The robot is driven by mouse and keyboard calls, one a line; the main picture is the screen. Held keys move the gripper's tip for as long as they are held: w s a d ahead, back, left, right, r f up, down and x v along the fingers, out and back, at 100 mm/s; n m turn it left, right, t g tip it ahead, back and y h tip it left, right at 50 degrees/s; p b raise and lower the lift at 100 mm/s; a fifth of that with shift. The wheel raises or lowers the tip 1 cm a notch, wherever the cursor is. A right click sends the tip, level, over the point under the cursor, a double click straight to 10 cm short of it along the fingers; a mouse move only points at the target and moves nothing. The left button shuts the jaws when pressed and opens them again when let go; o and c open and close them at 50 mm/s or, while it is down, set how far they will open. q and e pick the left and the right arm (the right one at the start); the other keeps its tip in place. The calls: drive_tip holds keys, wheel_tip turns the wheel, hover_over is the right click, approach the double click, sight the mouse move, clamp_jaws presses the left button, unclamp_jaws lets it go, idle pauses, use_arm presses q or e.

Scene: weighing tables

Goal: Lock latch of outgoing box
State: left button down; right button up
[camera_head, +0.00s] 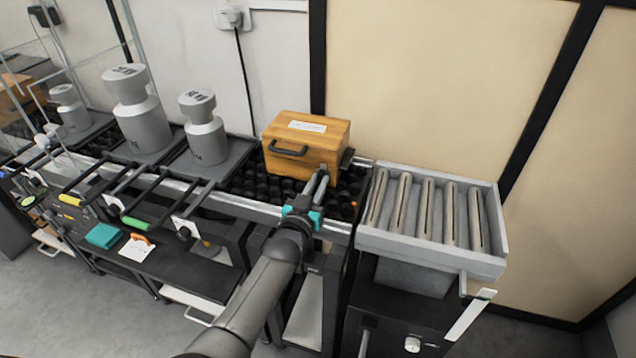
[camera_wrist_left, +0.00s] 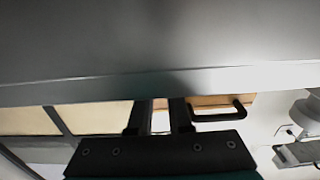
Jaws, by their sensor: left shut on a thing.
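The outgoing box (camera_head: 310,142) is an orange-brown wooden case with a white label on top and a black handle (camera_head: 289,150) on its front. It sits on black rollers. My left gripper (camera_head: 323,172) is at the box's lower front right corner, its fingers shut on a small part that they hide, apparently the latch. In the left wrist view the two dark fingers (camera_wrist_left: 160,112) reach toward the brown box (camera_wrist_left: 202,100), whose black handle (camera_wrist_left: 222,114) shows beside them. A dark part (camera_head: 347,158) shows at the box's right side. My right gripper is not in view.
Grey weights (camera_head: 207,130) stand on dark trays to the left of the box. A grey tray with metal rollers (camera_head: 430,210) is to the right, empty. A teal block (camera_head: 103,236) and a paper lie on the lower shelf at left.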

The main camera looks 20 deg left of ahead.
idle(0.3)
use_arm(q)
drive_tip(key=c, duration=1.1)
unclamp_jaws()
drive_tip(key=shift+s, duration=0.1)
drive_tip(key=shift+s, duration=0.15)
drive_tip(key=s+p, duration=0.3)
drive_tip(key=s, duration=0.3)
drive_tip(key=shift+s+a, duration=0.15)
drive_tip(key=shift+s, duration=0.25)
drive_tip(key=s+p, duration=0.2)
drive_tip(key=s, duration=0.6)
drive_tip(key=shift+a, duration=0.15)
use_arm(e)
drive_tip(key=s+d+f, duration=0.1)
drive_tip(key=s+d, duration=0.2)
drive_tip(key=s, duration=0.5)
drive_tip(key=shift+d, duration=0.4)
